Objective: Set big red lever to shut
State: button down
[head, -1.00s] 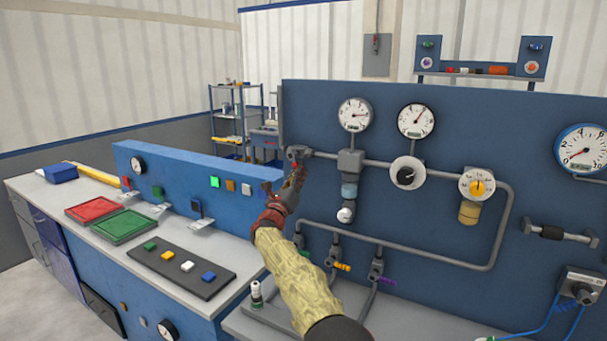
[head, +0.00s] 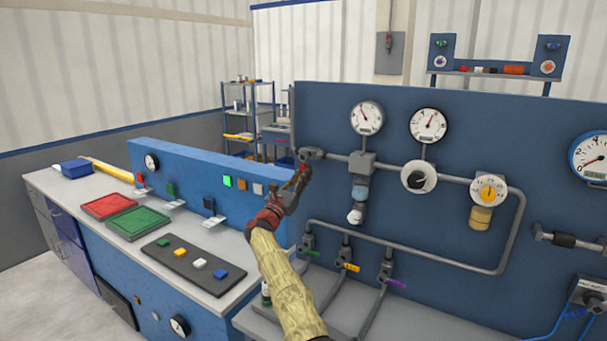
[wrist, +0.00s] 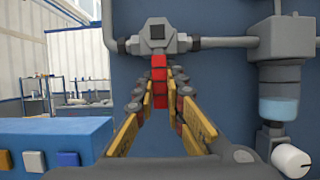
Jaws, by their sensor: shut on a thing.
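The big red lever (wrist: 158,68) hangs down from a grey valve body (wrist: 155,38) at the left end of the pipe on the blue panel. In the wrist view my gripper (wrist: 160,88) is closed around the lever from below, with a finger on each side. The lever's lower part is partly hidden between the fingers. In the head view my gripper (head: 300,174) is at the left edge of the panel, and only a little red of the lever shows there. The valve body also shows in the head view (head: 312,153).
Right of the valve are a filter unit with a clear bowl (wrist: 278,106) and a white knob (wrist: 291,155). Gauges (head: 367,117) and a dial (head: 419,177) are further along the panel. A low blue console (head: 220,180) stands to the left with buttons and trays.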

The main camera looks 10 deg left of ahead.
dwell(0.4)
jog(key=c, duration=1.8)
grip_release()
jog(key=shift+a, duration=0.1)
jog(key=shift+f, duration=0.1)
jog(key=shift+v, duration=5.9)
